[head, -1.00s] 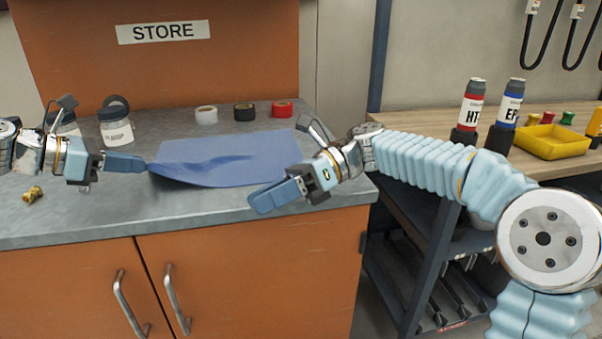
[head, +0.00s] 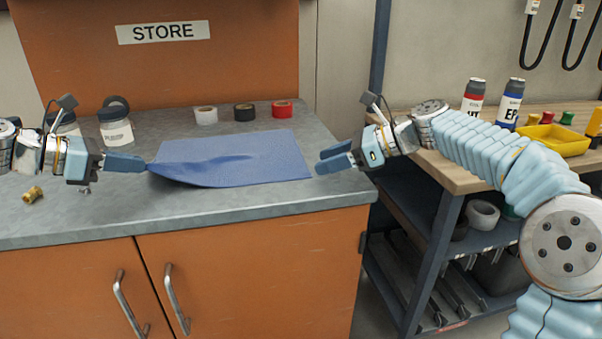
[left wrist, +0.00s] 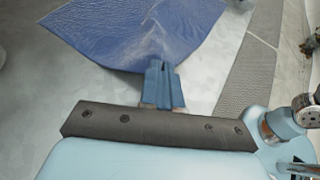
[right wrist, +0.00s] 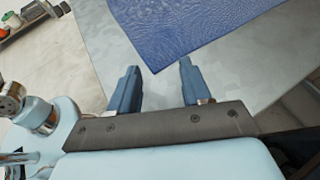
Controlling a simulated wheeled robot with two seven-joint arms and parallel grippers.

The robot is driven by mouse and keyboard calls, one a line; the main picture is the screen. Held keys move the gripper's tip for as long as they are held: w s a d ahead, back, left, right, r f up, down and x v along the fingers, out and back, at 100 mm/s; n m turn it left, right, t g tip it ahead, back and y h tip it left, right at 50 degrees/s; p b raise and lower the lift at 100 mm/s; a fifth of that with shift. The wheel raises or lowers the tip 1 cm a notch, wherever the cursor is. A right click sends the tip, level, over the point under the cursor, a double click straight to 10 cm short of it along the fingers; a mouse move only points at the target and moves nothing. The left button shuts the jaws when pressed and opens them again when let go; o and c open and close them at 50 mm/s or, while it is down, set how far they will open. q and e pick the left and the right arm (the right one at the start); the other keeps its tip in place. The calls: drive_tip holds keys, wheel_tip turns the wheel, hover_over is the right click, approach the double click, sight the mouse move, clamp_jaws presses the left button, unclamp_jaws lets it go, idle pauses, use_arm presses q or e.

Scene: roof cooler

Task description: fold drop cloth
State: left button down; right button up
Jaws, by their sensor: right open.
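The blue drop cloth (head: 250,160) lies on the grey counter, its near left part raised and rumpled. My left gripper (head: 145,165) is shut on the cloth's near left corner. In the left wrist view the fingers (left wrist: 163,75) pinch the edge of the cloth (left wrist: 135,30). My right gripper (head: 325,158) is open and empty just right of the cloth's near right corner. In the right wrist view its fingers (right wrist: 155,85) are apart, with a corner of the cloth (right wrist: 190,30) lying ahead of them, not between them.
Rolls of white (head: 205,115), black (head: 244,112) and red tape (head: 282,109) stand behind the cloth. Jars (head: 116,128) are at the back left, and a brass fitting (head: 33,194) lies at the left. A yellow tray (head: 552,140) and bottles stand on the wooden bench.

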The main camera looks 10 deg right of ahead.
drive_tip(key=shift+x, duration=1.6)
drive_tip(key=shift+a, duration=0.1)
drive_tip(key=shift+c, duration=0.5)
clamp_jaws()
drive_tip(key=shift+r, duration=2.45)
use_arm(q)
drive_tip(key=c, duration=1.2)
unclamp_jaws()
drive_tip(key=shift+c, duration=0.2)
